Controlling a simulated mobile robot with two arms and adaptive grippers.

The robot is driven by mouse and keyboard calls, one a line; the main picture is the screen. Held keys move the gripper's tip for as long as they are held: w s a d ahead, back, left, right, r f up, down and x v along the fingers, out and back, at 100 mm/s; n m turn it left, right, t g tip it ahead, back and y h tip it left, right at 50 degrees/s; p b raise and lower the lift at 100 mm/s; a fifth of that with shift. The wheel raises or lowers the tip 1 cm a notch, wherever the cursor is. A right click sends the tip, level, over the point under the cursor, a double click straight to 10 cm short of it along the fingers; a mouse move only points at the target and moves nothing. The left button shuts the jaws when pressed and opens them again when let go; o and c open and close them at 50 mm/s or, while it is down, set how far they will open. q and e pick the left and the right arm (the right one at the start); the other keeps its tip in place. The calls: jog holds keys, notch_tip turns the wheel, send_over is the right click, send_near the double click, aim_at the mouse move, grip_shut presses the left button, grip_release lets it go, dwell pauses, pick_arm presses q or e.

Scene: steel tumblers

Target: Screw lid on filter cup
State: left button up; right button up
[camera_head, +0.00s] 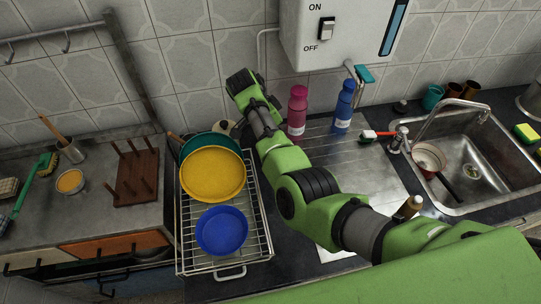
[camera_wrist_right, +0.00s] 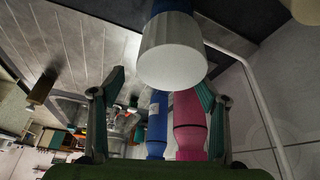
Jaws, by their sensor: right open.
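In the right wrist view, which looks upside down, a white ribbed cylindrical piece (camera_wrist_right: 172,50) sits against a blue part (camera_wrist_right: 172,5). I take them for the lid and the filter cup. I cannot tell whether the lid is threaded or only resting. My right gripper (camera_wrist_right: 163,86) is open, with its fingers to the left and right below the white piece and no visible grip on it. In the head view my right gripper (camera_head: 241,83) is near the wall, and the lid and cup are not identifiable there. My left gripper is not in view.
A pink bottle (camera_head: 297,113) and a blue bottle (camera_head: 343,108) stand right of my gripper, under the white wall heater (camera_head: 340,35). A rack (camera_head: 258,235) holds a yellow bowl (camera_head: 213,173) and a blue bowl (camera_head: 222,231). A sink (camera_head: 485,172) is at right.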

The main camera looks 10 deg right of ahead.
jog(key=a+n+p, duration=0.1)
jog(key=p, duration=0.1)
jog(key=a+n+t+p, duration=0.1)
jog(key=n+p, duration=0.1)
jog(key=a+n+y+p, duration=0.1)
jog(key=p, duration=0.1)
jog(key=shift+w+a+r+n+t, duration=0.1)
jog(key=shift+w+r+n+t, duration=0.1)
jog(key=shift+r+n+t, duration=0.15)
jog(key=shift+w+f+n, duration=0.1)
jog(key=shift+f+n, duration=0.1)
jog(key=shift+n, duration=0.25)
jog(key=shift+f+y, duration=0.1)
jog(key=shift+y, duration=0.2)
jog(key=shift+w+f, duration=0.1)
jog(key=shift+f, duration=0.05)
jog(key=shift+a+r+n+t+p, duration=0.1)
jog(key=shift+r+n+t+p, duration=0.15)
jog(key=shift+n+p, duration=0.65)
jog(key=shift+f+n+y, duration=0.3)
jog(key=n, duration=0.2)
jog(key=n+y, duration=0.1)
jog(key=shift+w+a+r+t, duration=0.1)
jog(key=shift+a+t, duration=0.15)
jog(key=shift+t, duration=0.15)
jog(key=shift+n, duration=0.4)
